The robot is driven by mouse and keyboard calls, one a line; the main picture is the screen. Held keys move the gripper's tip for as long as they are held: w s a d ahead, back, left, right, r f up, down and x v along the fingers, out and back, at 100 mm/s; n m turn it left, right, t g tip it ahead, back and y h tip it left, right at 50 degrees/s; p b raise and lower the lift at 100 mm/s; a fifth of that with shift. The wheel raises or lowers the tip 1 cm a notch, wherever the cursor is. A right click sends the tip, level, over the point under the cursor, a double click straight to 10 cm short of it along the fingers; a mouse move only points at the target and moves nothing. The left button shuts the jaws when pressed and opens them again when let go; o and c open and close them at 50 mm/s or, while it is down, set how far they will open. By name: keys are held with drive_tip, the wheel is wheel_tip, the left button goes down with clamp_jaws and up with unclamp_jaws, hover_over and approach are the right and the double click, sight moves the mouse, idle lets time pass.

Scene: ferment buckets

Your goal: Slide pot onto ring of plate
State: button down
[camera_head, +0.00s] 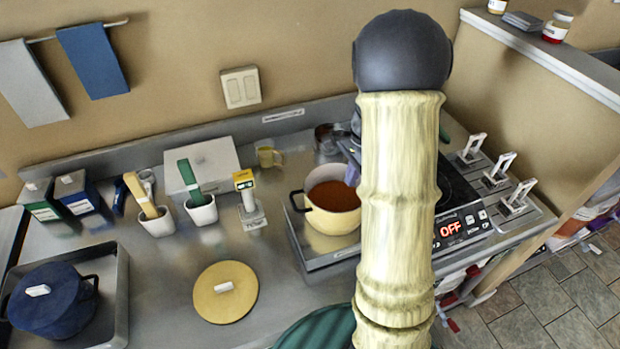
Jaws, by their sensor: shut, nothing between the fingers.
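The pot (332,223) is cream-coloured, round and open, with red-brown contents. It stands upright on a flat steel surface (305,244) left of the dark hot plate (457,187). The hot plate's front panel (456,228) reads OFF in red. My thick bamboo-patterned arm rises across the view and hides the left part of the plate, so the ring's outline is not clear. The arm also covers the space at the pot's right side. A small purple piece and a grey part show at the arm's left edge by the pot's rim. I cannot make out my gripper.
A round yellow lid (225,303) lies on the counter, front left of the pot. A blue pot (52,305) sits in a steel basin at far left. A pump bottle (248,200) and white utensil cups stand left of the pot. Upright levers (496,168) stand right of the plate.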

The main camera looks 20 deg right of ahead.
drive_tip(key=shift+w+d+m, duration=0.35)
drive_tip(key=shift+d+m, duration=0.25)
drive_tip(key=shift+m, duration=0.1)
drive_tip(key=shift+a, duration=0.1)
drive_tip(key=p, duration=0.4)
approach(309, 198)
wheel_tip(309, 198, down, 5)
drive_tip(key=shift+w+a+f, duration=0.1)
drive_tip(key=shift+a+f, duration=0.2)
drive_tip(key=shift+f, duration=0.3)
drive_tip(key=shift+a+f, duration=0.3)
drive_tip(key=shift+f, duration=0.3)
drive_tip(key=shift+d+f, duration=0.1)
drive_tip(key=shift+d, duration=0.05)
